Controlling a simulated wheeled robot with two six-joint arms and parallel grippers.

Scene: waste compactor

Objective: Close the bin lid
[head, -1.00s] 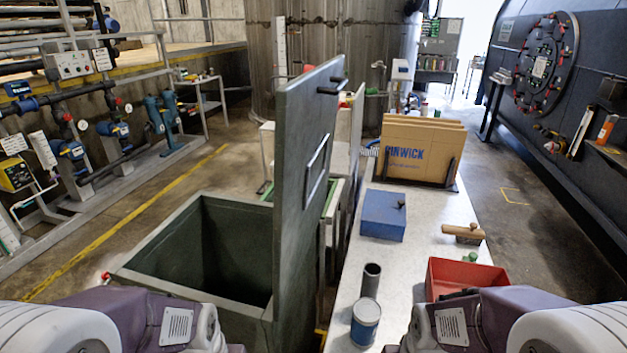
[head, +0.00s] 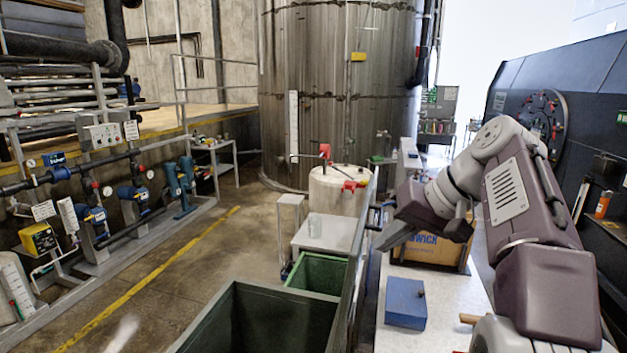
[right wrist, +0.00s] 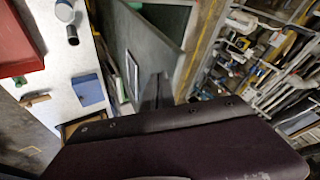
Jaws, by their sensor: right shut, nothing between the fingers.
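The grey-green bin (head: 275,318) stands at the bottom centre of the head view, its top open. Its lid (head: 351,280) stands upright along the bin's right side and shows nearly edge-on. In the right wrist view the lid (right wrist: 148,38) shows as a broad tilted panel beside the bin opening. My right gripper (head: 384,244) is shut and empty, on the right side of the lid near its upper edge. I cannot tell whether it touches the lid. In the right wrist view its dark fingers (right wrist: 153,90) lie close by the lid. My left gripper is not in view.
A bench (head: 440,300) to the right of the lid carries a blue box (head: 405,303) and a cardboard box (head: 430,252) partly behind my right arm. A second green bin (head: 318,273) stands behind the first. The floor to the left is clear.

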